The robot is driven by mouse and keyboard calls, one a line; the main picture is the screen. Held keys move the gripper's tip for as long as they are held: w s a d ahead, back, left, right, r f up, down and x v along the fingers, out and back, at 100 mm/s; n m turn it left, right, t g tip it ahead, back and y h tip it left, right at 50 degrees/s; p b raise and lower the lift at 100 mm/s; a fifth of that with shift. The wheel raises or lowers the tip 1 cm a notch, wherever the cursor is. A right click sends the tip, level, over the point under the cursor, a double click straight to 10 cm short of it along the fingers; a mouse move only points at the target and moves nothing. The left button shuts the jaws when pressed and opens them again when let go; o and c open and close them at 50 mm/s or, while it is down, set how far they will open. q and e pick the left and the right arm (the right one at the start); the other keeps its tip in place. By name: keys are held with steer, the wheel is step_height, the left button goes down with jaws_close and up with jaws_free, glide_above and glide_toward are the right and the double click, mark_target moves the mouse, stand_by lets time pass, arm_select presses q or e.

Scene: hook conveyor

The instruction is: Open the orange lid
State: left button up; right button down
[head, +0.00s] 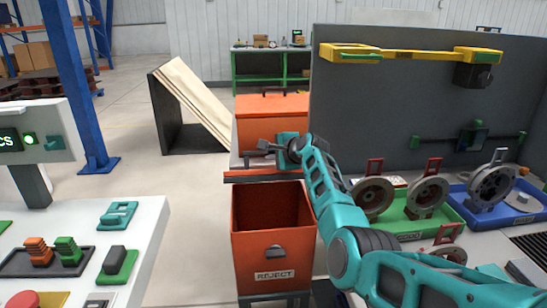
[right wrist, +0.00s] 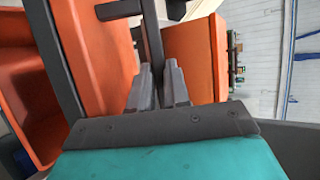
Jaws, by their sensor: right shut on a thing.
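The orange REJECT bin (head: 274,250) stands in the middle of the head view, with its top open toward me and its dark inside showing. The orange lid panel, with a dark edge strip, is behind the opening in the right wrist view (right wrist: 104,55); only a thin part shows in the head view. My right gripper (head: 268,148) reaches in from the right above it. In the right wrist view its fingers (right wrist: 158,75) are closed around a dark bar-shaped handle (right wrist: 151,30). The exact tilt of the lid cannot be told. My left gripper is out of view.
Another orange box (head: 272,108) stands behind the bin. A white control table (head: 130,235) is at left. A grey panel (head: 400,110) and green (head: 440,222) and blue (head: 520,210) trays with reels are at right. Floor is clear between table and bin.

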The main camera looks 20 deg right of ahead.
steer(key=shift+w+r, duration=0.1)
steer(key=shift+r, duration=0.05)
steer(key=c, duration=1.1)
jaws_free()
steer(key=shift+v, duration=6.5)
